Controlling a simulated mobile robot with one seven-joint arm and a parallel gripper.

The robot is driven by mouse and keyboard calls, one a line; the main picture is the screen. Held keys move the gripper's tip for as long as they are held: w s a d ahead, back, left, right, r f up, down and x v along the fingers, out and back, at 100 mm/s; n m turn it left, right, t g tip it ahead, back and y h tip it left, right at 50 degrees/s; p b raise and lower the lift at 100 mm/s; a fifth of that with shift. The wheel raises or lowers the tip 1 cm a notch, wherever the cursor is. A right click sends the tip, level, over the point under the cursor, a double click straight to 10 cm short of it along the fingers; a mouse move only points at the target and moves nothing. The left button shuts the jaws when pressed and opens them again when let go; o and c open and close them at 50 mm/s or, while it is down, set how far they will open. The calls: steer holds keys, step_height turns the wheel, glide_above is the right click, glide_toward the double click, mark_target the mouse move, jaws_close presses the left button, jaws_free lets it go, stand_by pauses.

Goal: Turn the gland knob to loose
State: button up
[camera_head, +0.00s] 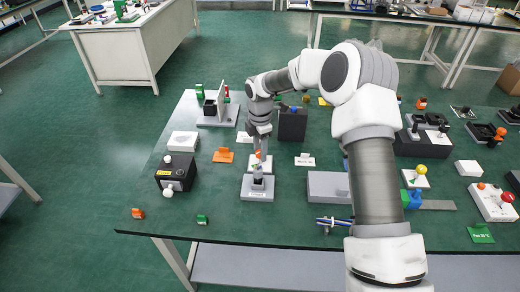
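My arm reaches in from the right, and my gripper (260,148) points down over the left part of the green table. Below it stands a grey block with a small upright fitting (258,187) that has a dark middle and a pale top. A small orange-red piece shows just above this fitting, close to the gripper's end. I cannot tell whether the gripper touches anything, and its fingers are too small to judge. No part is clearly readable as the gland knob. A black box with a white knob (175,172) and a yellow label stands to the left.
The green table (290,222) has bare room along its front edge. A grey box (328,187) stands right of the fitting and a dark box (292,124) behind it. A white box (183,141) and orange tag (223,155) lie left. Several devices with knobs crowd the right side.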

jaws_close()
steer(key=shift+m, duration=0.3)
steer(key=m, duration=0.5)
steer(key=shift+m, duration=0.3)
steer(key=m, duration=0.5)
steer(key=shift+w, duration=0.1)
steer(key=m, duration=0.7)
steer(key=shift+m, duration=0.3)
steer(key=m, duration=0.3)
steer(key=shift+m, duration=2)
